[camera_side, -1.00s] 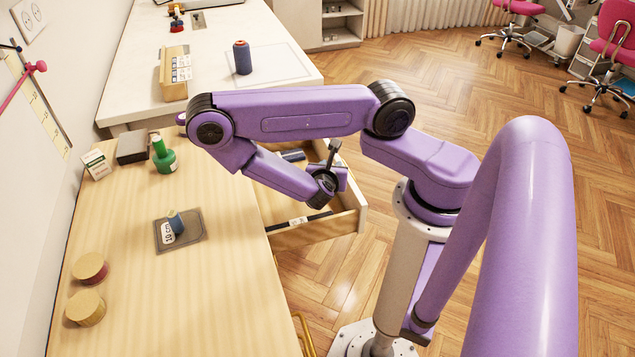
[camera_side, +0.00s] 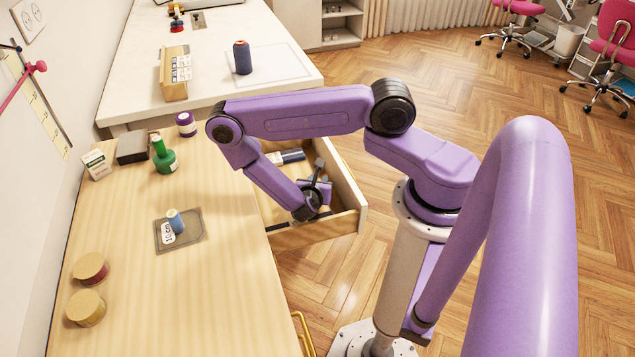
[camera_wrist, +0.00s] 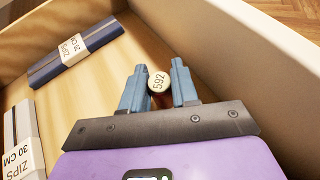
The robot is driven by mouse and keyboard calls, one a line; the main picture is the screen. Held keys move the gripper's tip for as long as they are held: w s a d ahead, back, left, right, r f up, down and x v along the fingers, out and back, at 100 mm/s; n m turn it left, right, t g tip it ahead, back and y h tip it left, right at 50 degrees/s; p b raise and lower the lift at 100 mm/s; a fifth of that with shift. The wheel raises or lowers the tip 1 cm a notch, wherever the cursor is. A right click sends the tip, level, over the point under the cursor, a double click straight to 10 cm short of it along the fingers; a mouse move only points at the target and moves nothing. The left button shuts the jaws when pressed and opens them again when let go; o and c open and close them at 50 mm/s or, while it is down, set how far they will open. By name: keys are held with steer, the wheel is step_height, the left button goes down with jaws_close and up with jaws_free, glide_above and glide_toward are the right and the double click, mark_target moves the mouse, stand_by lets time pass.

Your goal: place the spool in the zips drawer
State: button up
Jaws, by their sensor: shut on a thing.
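In the wrist view, my gripper (camera_wrist: 157,84) is shut on a small spool (camera_wrist: 158,82), with a grey-blue finger on either side. The zips drawer (camera_wrist: 245,58) stands open around the gripper, with pale wooden walls. The drawer (camera_side: 350,187) also shows in the side view, with my wrist down inside its outline. The held spool cannot be made out there, and whether it touches the drawer floor is unclear.

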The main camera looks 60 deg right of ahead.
steer(key=shift+f, duration=0.15)
steer(key=o, duration=1)
